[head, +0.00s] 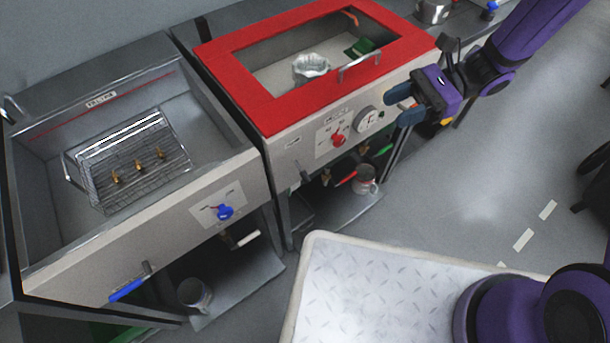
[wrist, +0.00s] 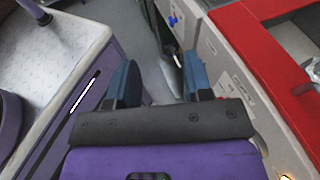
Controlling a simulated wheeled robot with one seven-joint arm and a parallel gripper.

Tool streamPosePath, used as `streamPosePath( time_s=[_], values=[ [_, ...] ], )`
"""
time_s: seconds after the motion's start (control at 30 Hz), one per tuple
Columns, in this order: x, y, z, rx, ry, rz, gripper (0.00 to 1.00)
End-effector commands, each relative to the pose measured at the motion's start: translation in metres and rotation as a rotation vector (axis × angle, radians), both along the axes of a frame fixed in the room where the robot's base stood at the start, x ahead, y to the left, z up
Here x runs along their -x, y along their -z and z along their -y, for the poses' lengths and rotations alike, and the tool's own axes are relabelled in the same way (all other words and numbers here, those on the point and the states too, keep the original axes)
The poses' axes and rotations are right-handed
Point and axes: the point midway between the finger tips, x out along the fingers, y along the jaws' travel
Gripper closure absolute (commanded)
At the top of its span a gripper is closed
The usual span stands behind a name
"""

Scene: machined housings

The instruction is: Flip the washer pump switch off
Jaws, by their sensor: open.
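The red-lidded machine (head: 228,72) has a pale front panel with a red rotary switch (head: 338,140) on a white plate and a round dial (head: 366,120) to its right. The open sink on the left carries a similar blue switch (head: 224,212). I cannot read which one is labelled washer pump. My gripper (head: 397,104) is open and empty, in front of the panel's right end near the dial. In the wrist view, my gripper (wrist: 160,72) has both blue fingers apart with nothing between them; its right finger partly hides the panel, and the blue switch (wrist: 172,20) shows beyond.
A wire basket (head: 128,160) with several brass parts sits in the sink. A blue-handled lever (head: 127,289) sticks out below. Cans stand on the lower shelves. A white treadplate surface (head: 370,285) lies in front; open floor is to the right.

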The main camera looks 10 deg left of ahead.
Motion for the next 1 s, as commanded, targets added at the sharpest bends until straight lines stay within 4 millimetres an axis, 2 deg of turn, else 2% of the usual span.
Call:
streamPosePath(
  time_s=[0.03, 0.3, 0.53, 0.8, 1.0],
  values=[
    [-0.001, 0.014, -0.006, -0.011, 0.026, -0.058, 0.54],
    [-0.008, 0.082, -0.034, -0.064, 0.196, -0.333, 0.54],
    [-0.006, 0.149, -0.051, -0.086, 0.356, -0.556, 0.54],
    [0.013, 0.234, -0.061, -0.084, 0.558, -0.791, 0.54],
    [0.029, 0.280, -0.062, -0.073, 0.676, -0.905, 0.54]
  ],
)
